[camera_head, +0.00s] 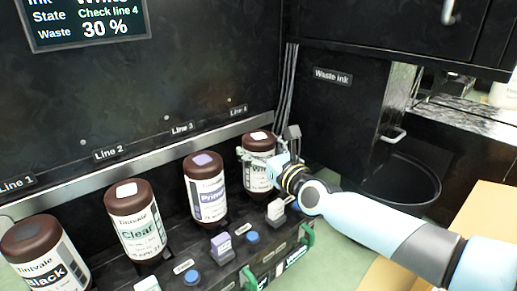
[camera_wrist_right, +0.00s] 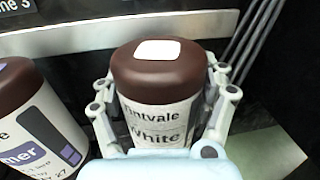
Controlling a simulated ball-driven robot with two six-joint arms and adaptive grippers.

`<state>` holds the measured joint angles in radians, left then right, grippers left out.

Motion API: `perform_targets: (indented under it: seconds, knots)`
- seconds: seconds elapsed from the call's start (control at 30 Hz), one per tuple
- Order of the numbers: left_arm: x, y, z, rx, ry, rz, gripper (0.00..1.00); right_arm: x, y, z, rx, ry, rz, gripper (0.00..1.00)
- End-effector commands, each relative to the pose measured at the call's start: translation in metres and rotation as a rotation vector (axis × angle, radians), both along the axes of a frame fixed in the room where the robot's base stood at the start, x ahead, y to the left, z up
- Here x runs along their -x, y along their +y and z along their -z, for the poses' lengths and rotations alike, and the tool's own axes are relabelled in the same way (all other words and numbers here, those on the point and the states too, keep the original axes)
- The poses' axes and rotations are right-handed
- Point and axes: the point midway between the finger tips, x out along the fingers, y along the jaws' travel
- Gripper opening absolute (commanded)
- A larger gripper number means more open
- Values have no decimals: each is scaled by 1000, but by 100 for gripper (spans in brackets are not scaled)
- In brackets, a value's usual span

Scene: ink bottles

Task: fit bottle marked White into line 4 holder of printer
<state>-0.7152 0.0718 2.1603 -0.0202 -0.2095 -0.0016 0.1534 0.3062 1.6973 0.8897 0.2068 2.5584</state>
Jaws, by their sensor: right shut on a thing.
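The bottle marked White (camera_wrist_right: 157,105) has a brown cap with a white square and a white label, and stands upright. In the head view the White bottle (camera_head: 258,172) is below the Line 4 label (camera_head: 238,110), at the right end of the row. My right gripper (camera_head: 264,160) is shut around it; in the wrist view its fingers (camera_wrist_right: 160,110) wrap both sides. The bottle's base and the line 4 holder are hidden, so I cannot tell whether it is seated. My left gripper is in neither view.
The Primer bottle (camera_head: 206,188), Clear bottle (camera_head: 133,222) and Black bottle (camera_head: 45,255) stand to the left. A screen (camera_head: 85,22) reads "Check line 4". A cardboard box (camera_head: 488,215) is at right.

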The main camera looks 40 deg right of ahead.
Motion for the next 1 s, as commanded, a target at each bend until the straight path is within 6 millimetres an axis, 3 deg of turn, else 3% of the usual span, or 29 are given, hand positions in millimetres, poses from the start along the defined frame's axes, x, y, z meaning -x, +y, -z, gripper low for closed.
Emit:
perform_targets:
  seconds: [0.13, 0.17, 0.33, 0.73, 1.0]
  knots:
    - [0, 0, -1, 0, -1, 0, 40, -1, 0, -3, 0, -5, 0, 22]
    - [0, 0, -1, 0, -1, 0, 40, -1, 0, -3, 0, -5, 0, 76]
    - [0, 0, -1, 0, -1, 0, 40, -1, 0, -2, 0, -4, 0, 98]
    - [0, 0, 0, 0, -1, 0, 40, 9, 1, 0, 0, 2, -1, 100]
    - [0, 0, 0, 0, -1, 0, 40, 66, 5, 0, 1, 3, -2, 100]
